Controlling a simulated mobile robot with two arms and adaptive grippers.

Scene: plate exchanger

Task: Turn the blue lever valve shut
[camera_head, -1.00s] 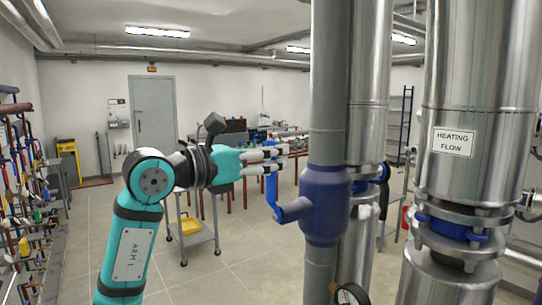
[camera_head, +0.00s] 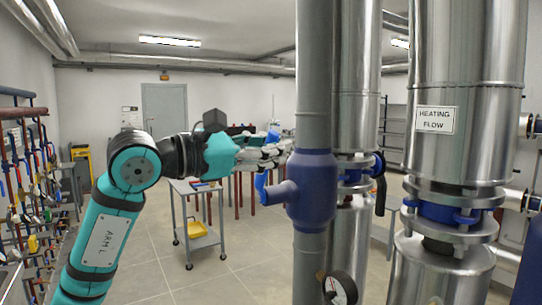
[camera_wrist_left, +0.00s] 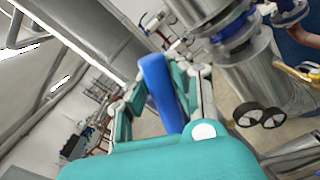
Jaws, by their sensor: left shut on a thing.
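The blue valve body (camera_head: 312,190) sits in a grey vertical pipe, in the middle of the head view. A short stem points left from it to the blue lever (camera_head: 262,185), which rises from the stem. My left gripper (camera_head: 272,153) comes in from the left and is shut on the lever's upper part. In the left wrist view the lever (camera_wrist_left: 160,88) stands between the two fingers (camera_wrist_left: 158,100). The fingers hide part of the lever in the head view. My right gripper is not in view.
Thick metal pipes (camera_head: 465,70) stand to the right, one labelled HEATING FLOW. A round gauge (camera_head: 340,288) is below the valve. A grey cart (camera_head: 198,238) with a yellow item stands behind my left arm. The floor left of the pipe is open.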

